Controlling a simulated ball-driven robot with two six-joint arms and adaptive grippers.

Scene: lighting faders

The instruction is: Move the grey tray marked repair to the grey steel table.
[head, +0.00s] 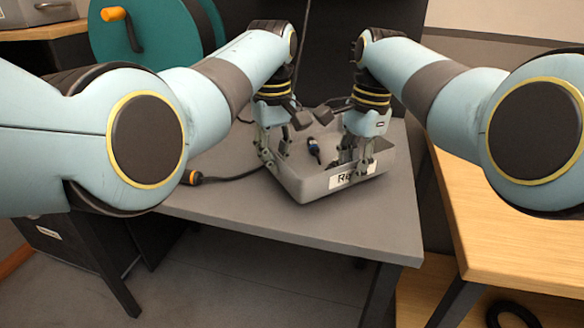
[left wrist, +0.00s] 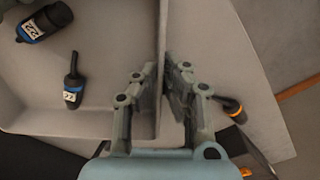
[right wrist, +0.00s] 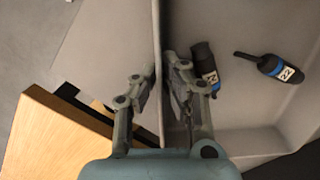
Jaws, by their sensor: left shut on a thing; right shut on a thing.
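The grey tray (head: 310,188) is at the grey table (head: 290,226); I cannot tell if it rests on the top or hangs just above it. Its front label (head: 343,179) is partly hidden and shows "Re". My left gripper (head: 268,152) is shut on the left wall, one finger inside and one outside, as the left wrist view shows (left wrist: 160,85). My right gripper (head: 358,163) is shut likewise on the right wall (right wrist: 160,85).
A cable with an orange-ringed plug (head: 192,177) lies on the table left of the tray. A wooden bench (head: 500,225) stands close on the right, across a gap. A teal reel (head: 150,35) stands behind. The table's front strip is clear.

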